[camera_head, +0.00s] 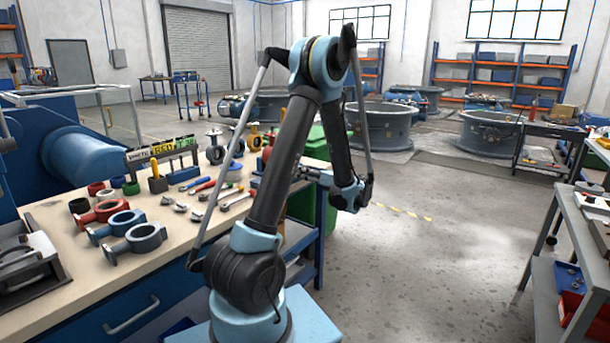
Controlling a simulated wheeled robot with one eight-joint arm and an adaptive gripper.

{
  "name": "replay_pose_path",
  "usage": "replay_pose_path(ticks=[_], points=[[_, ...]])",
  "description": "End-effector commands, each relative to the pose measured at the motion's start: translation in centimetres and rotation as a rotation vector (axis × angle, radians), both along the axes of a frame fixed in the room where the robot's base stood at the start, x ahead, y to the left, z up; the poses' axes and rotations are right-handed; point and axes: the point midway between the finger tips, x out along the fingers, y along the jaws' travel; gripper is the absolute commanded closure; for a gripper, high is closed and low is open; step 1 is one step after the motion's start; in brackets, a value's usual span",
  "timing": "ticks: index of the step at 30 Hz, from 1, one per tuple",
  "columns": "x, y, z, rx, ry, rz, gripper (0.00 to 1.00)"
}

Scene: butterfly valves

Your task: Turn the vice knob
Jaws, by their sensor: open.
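A grey metal vice-like device (28,262) sits at the near left end of the workbench, cut off by the left picture edge. I cannot make out its knob clearly. My arm rises in the middle of the view, bends at the top and comes down on the right. My gripper (308,174) points left over the right end of the workbench (150,268), partly behind my own arm link. It is open, with nothing visible held, and well apart from the vice-like device.
Red and blue-grey valve rings (130,236) and several wrenches (212,192) lie on the bench. A green bin (303,203) stands behind my arm. A grey shelf cart (590,225) stands at right. The floor between the bench and cart is clear.

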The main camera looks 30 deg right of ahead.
Motion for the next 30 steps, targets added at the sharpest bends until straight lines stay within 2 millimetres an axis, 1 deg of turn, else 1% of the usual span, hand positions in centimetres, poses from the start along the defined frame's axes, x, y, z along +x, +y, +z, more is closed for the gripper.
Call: replay_pose_path(ticks=[5, 6, 8, 9, 12, 22, 26, 30], points=[[0.00, -0.02, -0.01, 0.000, 0.000, -0.001, 0.38], [0.00, -0.04, -0.01, 0.000, 0.000, -0.001, 0.40], [-0.02, -0.06, 0.00, 0.000, 0.000, -0.001, 0.53], [-0.03, -0.08, -0.01, 0.000, 0.000, -0.001, 0.62], [-0.08, -0.13, -0.02, 0.000, 0.000, -0.002, 0.82], [-0.08, -0.14, -0.01, -0.022, -0.008, -0.003, 0.82], [-0.08, -0.13, -0.01, -0.067, -0.027, -0.003, 0.82], [-0.09, -0.11, -0.01, -0.148, -0.061, -0.003, 0.82]])
